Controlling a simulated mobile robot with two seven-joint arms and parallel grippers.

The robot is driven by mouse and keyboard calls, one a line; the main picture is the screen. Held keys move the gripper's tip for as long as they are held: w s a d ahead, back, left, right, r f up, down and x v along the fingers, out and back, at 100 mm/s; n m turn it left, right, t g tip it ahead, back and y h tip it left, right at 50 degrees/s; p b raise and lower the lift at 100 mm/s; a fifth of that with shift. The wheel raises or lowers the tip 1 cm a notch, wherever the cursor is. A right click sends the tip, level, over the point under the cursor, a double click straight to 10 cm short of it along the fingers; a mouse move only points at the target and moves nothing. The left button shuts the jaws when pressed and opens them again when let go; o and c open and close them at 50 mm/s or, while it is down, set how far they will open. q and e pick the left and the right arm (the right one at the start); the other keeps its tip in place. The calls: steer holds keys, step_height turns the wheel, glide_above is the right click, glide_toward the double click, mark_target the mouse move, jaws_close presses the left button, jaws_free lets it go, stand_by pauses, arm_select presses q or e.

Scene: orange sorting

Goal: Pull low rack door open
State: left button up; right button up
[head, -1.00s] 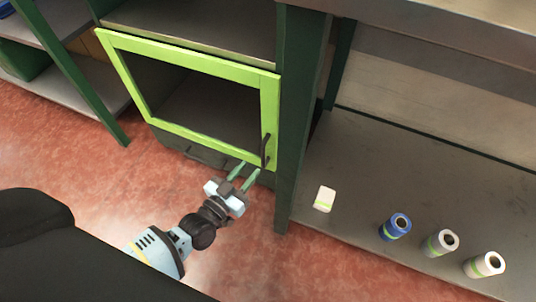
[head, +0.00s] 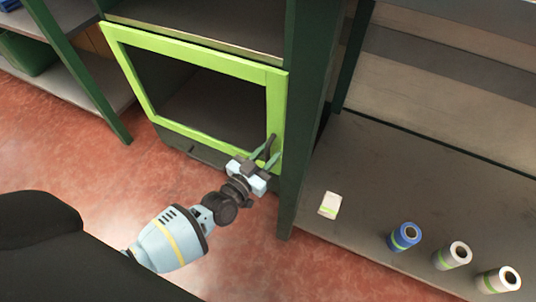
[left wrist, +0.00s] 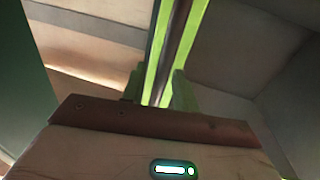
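The low rack door (head: 190,62) is a lime-green frame with a see-through middle, and it looks closed against the dark green rack. Its dark upright handle (head: 271,146) is at the lower right of the frame. My left gripper (head: 268,155) is at this handle, with its green fingers apart on either side of it. In the left wrist view the dark handle (left wrist: 177,40) runs up between the two open fingers (left wrist: 158,92), with a gap still visible beside it. The lower part of the handle is partly hidden by the gripper. My right gripper is not in view.
A dark green post (head: 303,110) stands just right of the door. On the low shelf (head: 390,170) to the right are a white box (head: 329,205), a blue roll (head: 404,237) and two white rolls (head: 453,256). The red floor (head: 90,160) before the door is clear.

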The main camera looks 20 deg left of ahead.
arm_select(q)
steer(key=shift+c, duration=0.4)
jaws_close()
steer(key=shift+s, duration=0.1)
